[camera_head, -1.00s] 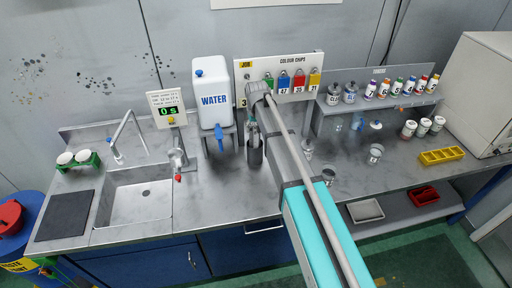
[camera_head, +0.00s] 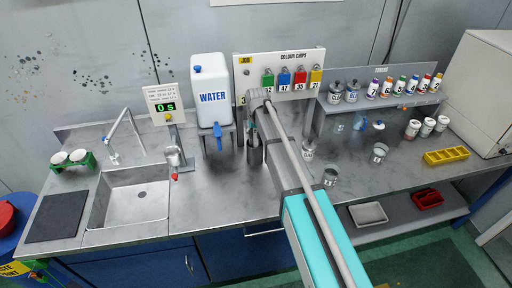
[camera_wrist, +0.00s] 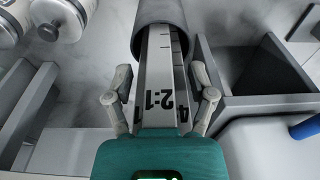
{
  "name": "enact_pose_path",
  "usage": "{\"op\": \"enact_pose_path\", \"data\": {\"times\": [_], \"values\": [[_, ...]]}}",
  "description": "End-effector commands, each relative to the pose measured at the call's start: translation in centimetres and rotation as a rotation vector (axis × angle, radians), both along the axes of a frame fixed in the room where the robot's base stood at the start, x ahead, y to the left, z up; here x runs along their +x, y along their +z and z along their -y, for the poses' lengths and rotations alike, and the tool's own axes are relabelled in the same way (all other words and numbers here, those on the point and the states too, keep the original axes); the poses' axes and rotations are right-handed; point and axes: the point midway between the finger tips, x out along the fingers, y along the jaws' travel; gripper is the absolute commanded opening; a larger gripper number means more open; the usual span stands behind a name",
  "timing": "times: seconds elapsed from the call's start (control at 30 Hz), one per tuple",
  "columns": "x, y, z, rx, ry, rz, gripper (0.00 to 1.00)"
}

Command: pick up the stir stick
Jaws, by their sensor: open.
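A pale flat stir stick (camera_wrist: 159,85) with black printed marks, including "2:1", stands in a grey cylindrical holder (camera_wrist: 160,28) in the wrist view. A second marked strip shows along its right edge. My gripper (camera_wrist: 160,98) is open, with one finger on each side of the stick; I cannot tell whether either finger touches it. In the head view the dark holder (camera_head: 254,155) stands on the counter below the end of my arm, which hides most of the stick and my gripper.
The white water container (camera_head: 210,90) stands on a stand left of the holder. The colour chip board (camera_head: 283,60) is behind. A bottle shelf (camera_head: 380,100) and several cups are to the right. The sink (camera_head: 130,198) is at the left.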

Motion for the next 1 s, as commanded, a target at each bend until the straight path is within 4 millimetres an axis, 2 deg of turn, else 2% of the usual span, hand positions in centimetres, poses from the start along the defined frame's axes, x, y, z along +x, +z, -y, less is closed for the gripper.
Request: {"op": "enact_pose_path", "data": {"times": [0.4, 0.7, 0.8, 1.0], "values": [[0.00, 0.03, 0.01, 0.000, 0.000, 0.000, 0.71], [0.03, 0.02, 0.07, 0.000, -0.001, 0.000, 0.16], [0.03, 0.02, 0.07, 0.000, -0.001, 0.000, 0.00], [0.03, 0.02, 0.07, 0.000, -0.001, 0.000, 0.00]]}}
